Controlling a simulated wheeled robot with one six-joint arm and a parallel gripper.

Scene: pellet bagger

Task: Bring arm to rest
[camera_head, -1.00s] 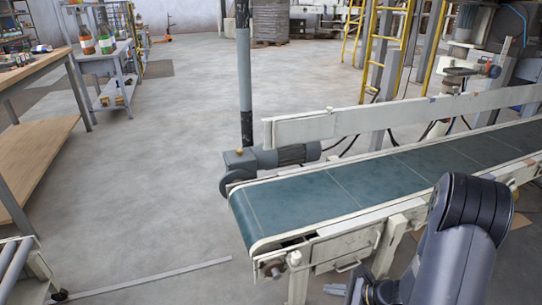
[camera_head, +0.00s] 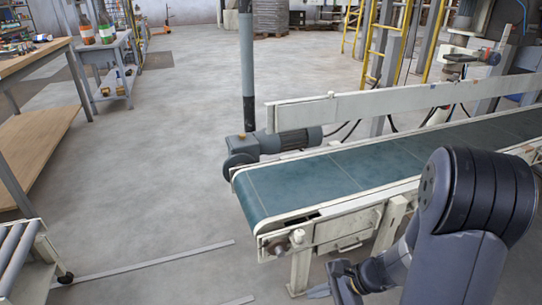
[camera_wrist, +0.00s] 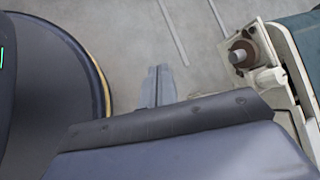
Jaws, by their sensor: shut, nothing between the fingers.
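My arm is dark grey and folded, its thick elbow at the lower right of the head view. My gripper (camera_wrist: 158,86) shows in the wrist view as two pale grey fingers lying side by side, shut and empty over bare floor. In the head view its pale tip shows low, near the conveyor's front leg. The conveyor (camera_head: 350,233), with a green belt and white frame, stands beside the arm. Its end roller bracket (camera_wrist: 243,54) is to the right of the fingers in the wrist view, apart from them.
A wooden workbench (camera_head: 38,130) stands at the left, with a roller stand (camera_head: 30,262) below it. A grey post (camera_head: 247,60) and a motor (camera_head: 255,145) are behind the conveyor's end.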

